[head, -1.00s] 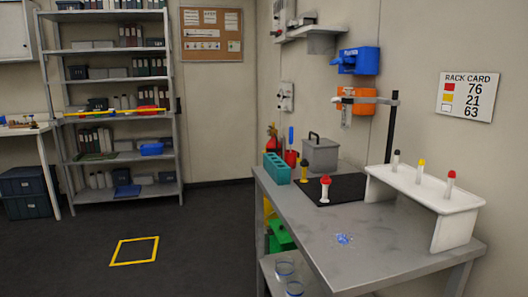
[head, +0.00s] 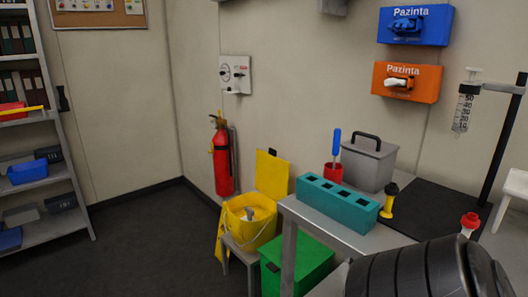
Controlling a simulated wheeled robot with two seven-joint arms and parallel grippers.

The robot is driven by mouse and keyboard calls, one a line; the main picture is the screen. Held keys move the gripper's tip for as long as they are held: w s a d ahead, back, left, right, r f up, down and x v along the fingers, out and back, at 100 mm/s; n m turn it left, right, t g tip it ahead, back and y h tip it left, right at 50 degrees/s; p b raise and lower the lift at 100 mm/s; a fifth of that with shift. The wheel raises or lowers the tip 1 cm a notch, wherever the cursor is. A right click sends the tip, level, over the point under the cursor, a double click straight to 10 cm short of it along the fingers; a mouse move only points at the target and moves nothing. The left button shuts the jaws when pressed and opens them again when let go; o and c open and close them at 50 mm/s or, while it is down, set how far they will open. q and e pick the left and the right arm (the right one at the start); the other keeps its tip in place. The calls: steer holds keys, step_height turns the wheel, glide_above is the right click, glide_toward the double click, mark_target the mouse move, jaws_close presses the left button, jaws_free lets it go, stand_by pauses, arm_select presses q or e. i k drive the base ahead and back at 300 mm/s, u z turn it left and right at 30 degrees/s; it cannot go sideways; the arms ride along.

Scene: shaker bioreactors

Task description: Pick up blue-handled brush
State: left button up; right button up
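A blue handle (head: 337,142), which looks like that of the blue-handled brush, stands upright in a small red cup (head: 333,172). Its lower end is hidden in the cup. The cup stands on the far end of the grey table (head: 388,238), behind a teal rack (head: 337,205) with holes and left of a grey lidded box (head: 368,164). Neither of my grippers is in view. A dark ribbed part of my arm shows at the lower right and covers part of the table.
A yellow-topped tube (head: 388,200) and a red-topped one (head: 469,223) stand near a black mat (head: 435,215). A stand (head: 505,140) holds a syringe. A yellow bin (head: 250,220), a green box (head: 300,265) and a fire extinguisher (head: 222,160) are left of the table. Floor at left is clear.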

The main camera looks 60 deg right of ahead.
mark_target(338, 131)
steer(key=i, duration=1.35)
steer(key=z, duration=2.95)
